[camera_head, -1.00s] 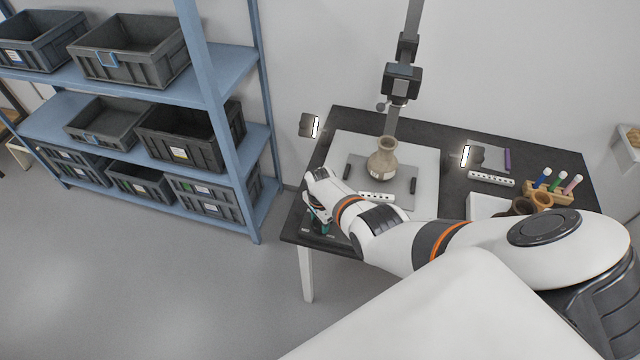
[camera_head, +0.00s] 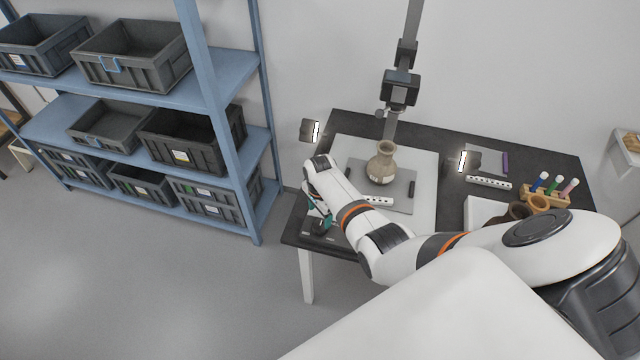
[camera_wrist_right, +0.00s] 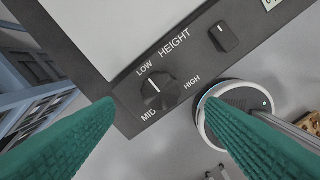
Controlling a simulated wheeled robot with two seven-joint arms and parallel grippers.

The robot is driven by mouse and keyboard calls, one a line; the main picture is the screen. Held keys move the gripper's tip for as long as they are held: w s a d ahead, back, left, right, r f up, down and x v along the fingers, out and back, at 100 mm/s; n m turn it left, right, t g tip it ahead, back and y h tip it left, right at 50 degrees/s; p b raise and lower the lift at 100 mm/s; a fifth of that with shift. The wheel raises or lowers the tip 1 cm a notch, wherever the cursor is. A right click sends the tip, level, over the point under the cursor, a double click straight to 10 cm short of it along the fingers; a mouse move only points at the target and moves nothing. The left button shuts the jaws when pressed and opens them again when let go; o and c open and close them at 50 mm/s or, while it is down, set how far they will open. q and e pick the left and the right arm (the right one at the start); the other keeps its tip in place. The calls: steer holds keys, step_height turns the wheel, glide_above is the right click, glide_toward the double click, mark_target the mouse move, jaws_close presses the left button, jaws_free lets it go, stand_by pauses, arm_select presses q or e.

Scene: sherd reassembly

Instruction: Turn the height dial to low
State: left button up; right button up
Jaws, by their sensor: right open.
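The black height dial (camera_wrist_right: 158,92) sits on a dark panel (camera_wrist_right: 132,118) with the labels LOW, MID, HIGH and HEIGHT. Its white mark points toward the LOW side. My right gripper (camera_wrist_right: 158,106) is open and empty, with its green fingers on either side of the dial in the wrist view, apart from it. In the head view the right gripper (camera_head: 324,222) is over the front left corner of the dark table; the dial cannot be made out there. My left gripper is not in view.
A small rocker switch (camera_wrist_right: 223,36) is beside the dial on the panel. On the dark table (camera_head: 445,150), a vase (camera_head: 382,163) stands on a grey plate below a column-mounted camera (camera_head: 400,88). A rack of pens (camera_head: 547,198) is at right. Blue shelving (camera_head: 232,165) stands left.

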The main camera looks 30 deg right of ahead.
mark_target(320, 226)
step_height(320, 226, up, 6)
steer(key=shift+f, duration=0.15)
steer(key=shift+s, duration=0.1)
stand_by(0.5)
